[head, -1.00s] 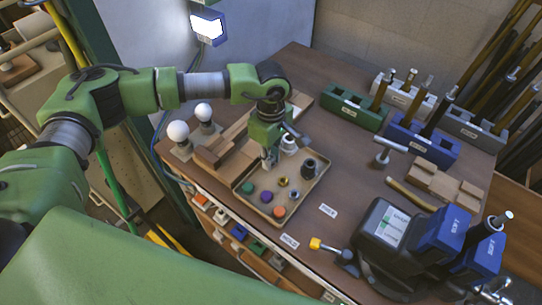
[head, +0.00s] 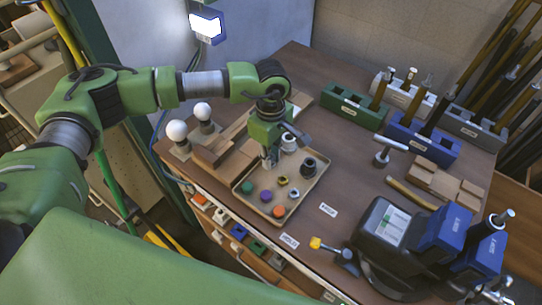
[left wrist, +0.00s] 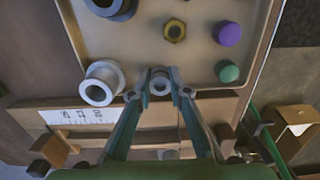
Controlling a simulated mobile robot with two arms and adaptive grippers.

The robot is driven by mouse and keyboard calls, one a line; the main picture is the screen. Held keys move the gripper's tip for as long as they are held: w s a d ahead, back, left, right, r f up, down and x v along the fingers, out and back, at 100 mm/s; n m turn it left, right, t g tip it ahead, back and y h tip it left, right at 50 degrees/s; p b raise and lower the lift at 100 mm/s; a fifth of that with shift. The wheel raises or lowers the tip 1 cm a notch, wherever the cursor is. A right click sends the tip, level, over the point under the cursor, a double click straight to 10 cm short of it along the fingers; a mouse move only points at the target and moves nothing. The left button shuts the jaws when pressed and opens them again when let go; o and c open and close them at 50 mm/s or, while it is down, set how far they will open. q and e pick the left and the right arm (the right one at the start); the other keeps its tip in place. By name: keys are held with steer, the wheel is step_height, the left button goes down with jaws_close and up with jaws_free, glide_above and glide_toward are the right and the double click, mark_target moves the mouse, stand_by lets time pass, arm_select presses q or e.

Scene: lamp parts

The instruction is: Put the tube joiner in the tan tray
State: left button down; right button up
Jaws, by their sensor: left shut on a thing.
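The tan tray (head: 305,183) lies on the brown bench and fills much of the left wrist view (left wrist: 190,48). My left gripper (head: 270,164) points down at the tray's back-left side. In the left wrist view its fingertips (left wrist: 160,86) are shut on a small grey, round, hollow piece, which looks like the tube joiner (left wrist: 160,84). The joiner appears just inside the tray's near edge; I cannot tell whether it touches the floor. In the head view the fingers mostly hide it. My right gripper is not in view.
The middle of the tray has free room.

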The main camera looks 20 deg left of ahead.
arm_select(q)
steer(key=shift+f+b, duration=0.4)
steer(key=shift+b, duration=0.05)
stand_by(0.3)
steer(key=c, duration=1.8)
jaws_free()
